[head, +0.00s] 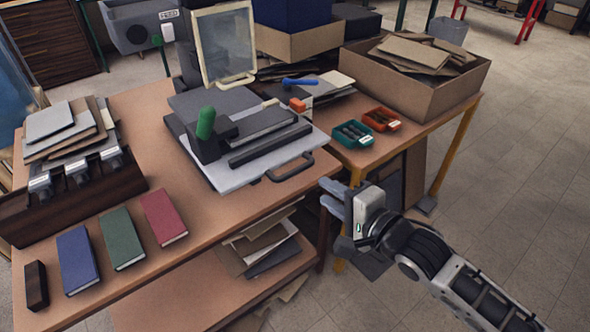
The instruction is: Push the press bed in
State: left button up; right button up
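The press (208,142) stands on the wooden table, with a green-knobbed lever at its left. Its pale flat bed (228,181) sticks out at the front towards the table's near edge. A dark grey block lies on the bed, and a dark loop handle (290,168) is on the bed's front edge. My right gripper (327,195) is just off the table edge, to the right of and below the handle, apart from it. Its two fingers point left with a gap between them, and nothing shows in the gap. My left gripper is out of view.
Blue, green and red books (122,238) lie at the front left, beside a dark wooden rack (70,205). Green and orange trays (352,134) sit right of the press. A cardboard box (410,98) is at the back right. Open floor lies to the right.

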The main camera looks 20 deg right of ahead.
aim_at(296, 173)
jog(key=x, duration=1.1)
jog(key=shift+w+a, duration=0.1)
jog(key=shift+w, duration=0.1)
grip_shut()
